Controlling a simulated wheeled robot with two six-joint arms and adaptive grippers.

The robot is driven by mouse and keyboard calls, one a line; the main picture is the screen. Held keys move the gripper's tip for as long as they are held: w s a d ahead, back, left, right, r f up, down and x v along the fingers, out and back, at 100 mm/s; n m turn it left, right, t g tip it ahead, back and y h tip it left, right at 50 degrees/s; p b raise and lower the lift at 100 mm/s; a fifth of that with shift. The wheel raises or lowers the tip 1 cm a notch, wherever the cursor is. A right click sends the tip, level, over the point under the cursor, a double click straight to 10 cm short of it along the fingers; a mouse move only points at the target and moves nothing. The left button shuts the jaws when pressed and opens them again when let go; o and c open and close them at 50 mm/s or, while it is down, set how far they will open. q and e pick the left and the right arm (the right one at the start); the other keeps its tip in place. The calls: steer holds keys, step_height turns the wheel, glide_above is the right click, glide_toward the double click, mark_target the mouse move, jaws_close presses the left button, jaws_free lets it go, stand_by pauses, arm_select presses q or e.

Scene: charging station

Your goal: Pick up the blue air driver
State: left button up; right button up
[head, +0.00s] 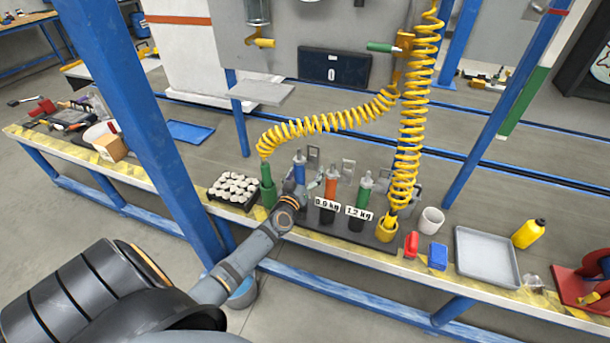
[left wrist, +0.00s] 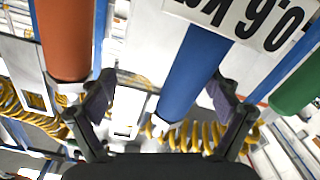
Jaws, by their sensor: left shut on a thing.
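The blue air driver (head: 299,165) stands upright in the row on the bench, between a green driver with a hose and an orange driver. My left gripper (head: 292,192) reaches it from the front, and the arm hides its lower part. In the left wrist view the blue driver (left wrist: 193,75) lies between the two fingers of the left gripper (left wrist: 160,95), which is shut on it. My right gripper is not in view.
The hosed green driver (head: 267,187) is close on the left, the orange driver (head: 331,183) and another green driver (head: 363,190) on the right. Yellow coiled hoses (head: 330,123) hang above. A black tray of round parts (head: 233,190) and a white cup (head: 431,220) flank the row.

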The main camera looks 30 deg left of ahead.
arm_select(q)
step_height(320, 180, up, 8)
steer(key=p, duration=0.5)
stand_by(0.5)
